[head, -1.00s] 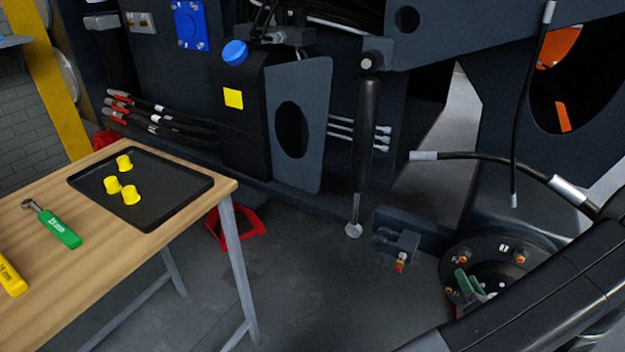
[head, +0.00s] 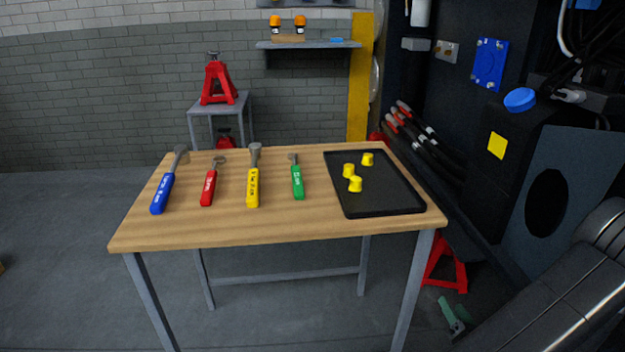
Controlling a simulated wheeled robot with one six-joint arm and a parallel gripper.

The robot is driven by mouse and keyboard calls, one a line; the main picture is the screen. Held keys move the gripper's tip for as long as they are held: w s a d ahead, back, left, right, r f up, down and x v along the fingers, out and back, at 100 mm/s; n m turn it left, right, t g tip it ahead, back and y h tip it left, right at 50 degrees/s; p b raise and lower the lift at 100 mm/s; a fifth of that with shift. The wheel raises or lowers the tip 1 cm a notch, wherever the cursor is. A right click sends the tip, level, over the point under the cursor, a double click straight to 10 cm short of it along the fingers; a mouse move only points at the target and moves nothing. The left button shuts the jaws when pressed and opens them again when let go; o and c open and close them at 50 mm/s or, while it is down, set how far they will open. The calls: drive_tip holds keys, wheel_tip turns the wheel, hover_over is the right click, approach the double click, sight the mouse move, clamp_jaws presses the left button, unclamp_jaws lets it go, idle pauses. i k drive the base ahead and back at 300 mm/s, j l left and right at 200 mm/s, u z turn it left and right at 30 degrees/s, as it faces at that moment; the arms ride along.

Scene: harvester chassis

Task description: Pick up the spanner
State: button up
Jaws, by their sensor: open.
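Several hand tools lie in a row on the wooden table, heads toward the far edge. From left to right they are a blue-handled tool (head: 162,193), a red-handled tool (head: 208,187), a yellow-handled tool (head: 252,187) and a green-handled tool (head: 297,182). The heads are small in view, so I cannot tell surely which is the spanner. My gripper (head: 452,315) shows partly at the lower right, with green fingers, low beside the table's right end. It is open and apart from all the tools.
The wooden table (head: 285,225) stands in the middle. A black tray (head: 385,200) with yellow caps (head: 355,184) lies at its right end. The dark chassis (head: 560,140) stands on the right, with a red stand (head: 450,265) beneath.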

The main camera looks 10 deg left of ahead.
sight(207, 194)
drive_tip(key=i+u, duration=0.15)
drive_tip(key=u, duration=1.2)
